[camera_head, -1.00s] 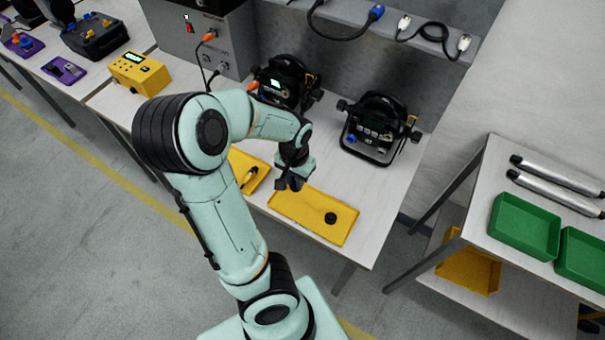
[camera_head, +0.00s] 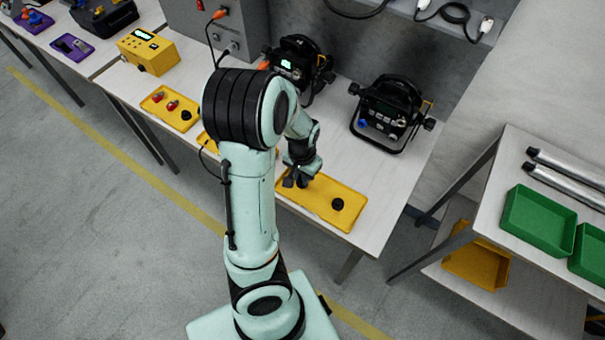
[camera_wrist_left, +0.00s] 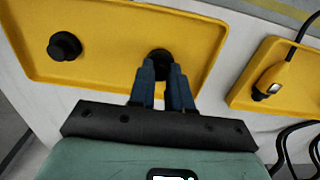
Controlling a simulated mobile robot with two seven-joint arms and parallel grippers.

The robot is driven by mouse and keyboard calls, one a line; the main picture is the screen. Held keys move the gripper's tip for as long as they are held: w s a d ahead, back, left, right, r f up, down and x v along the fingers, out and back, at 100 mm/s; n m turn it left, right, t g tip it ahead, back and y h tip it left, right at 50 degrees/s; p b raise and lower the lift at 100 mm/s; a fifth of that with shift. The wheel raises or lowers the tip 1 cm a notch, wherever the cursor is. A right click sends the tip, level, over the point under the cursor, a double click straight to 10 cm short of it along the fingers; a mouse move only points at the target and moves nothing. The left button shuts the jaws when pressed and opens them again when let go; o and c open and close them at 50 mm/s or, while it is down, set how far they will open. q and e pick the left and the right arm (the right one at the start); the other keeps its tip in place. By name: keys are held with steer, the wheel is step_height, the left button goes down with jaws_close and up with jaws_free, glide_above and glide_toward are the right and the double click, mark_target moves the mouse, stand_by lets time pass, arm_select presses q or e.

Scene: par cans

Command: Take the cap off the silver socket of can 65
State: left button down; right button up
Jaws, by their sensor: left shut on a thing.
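My left gripper (camera_head: 297,181) is over the left part of a long yellow tray (camera_head: 318,211), at the table's front edge. In the left wrist view its blue fingers (camera_wrist_left: 165,74) are shut on a round black cap (camera_wrist_left: 160,56), at or just above the tray floor; I cannot tell whether it touches. A second black cap (camera_head: 337,204) lies in the same tray, apart from the gripper. Two black par cans stand behind, one on the left (camera_head: 298,62) and one on the right (camera_head: 388,112). Their numbers are too small to read. My right gripper is out of view.
A yellow tray (camera_head: 170,108) with red and black pieces lies left, near a yellow box (camera_head: 148,52). In the left wrist view a neighbouring yellow tray (camera_wrist_left: 244,88) holds a cabled plug (camera_wrist_left: 270,83). Green bins (camera_head: 540,219) stand on the right bench. Table around the right can is clear.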

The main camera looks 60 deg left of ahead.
arm_select(q)
steer(key=shift+w+f, duration=0.1)
steer(key=shift+f, duration=0.05)
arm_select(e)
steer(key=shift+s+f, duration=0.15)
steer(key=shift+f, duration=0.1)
arm_select(q)
steer(key=c, duration=1)
jaws_free()
steer(key=r+p, duration=0.1)
steer(key=r, duration=0.1)
steer(key=r+p, duration=0.1)
steer(key=r, duration=0.1)
steer(key=r+p, duration=0.2)
steer(key=shift+w+r, duration=0.25)
steer(key=shift+w, duration=0.15)
steer(key=r, duration=0.4)
steer(key=r+b, duration=0.1)
steer(key=r, duration=0.2)
steer(key=shift+s, duration=0.3)
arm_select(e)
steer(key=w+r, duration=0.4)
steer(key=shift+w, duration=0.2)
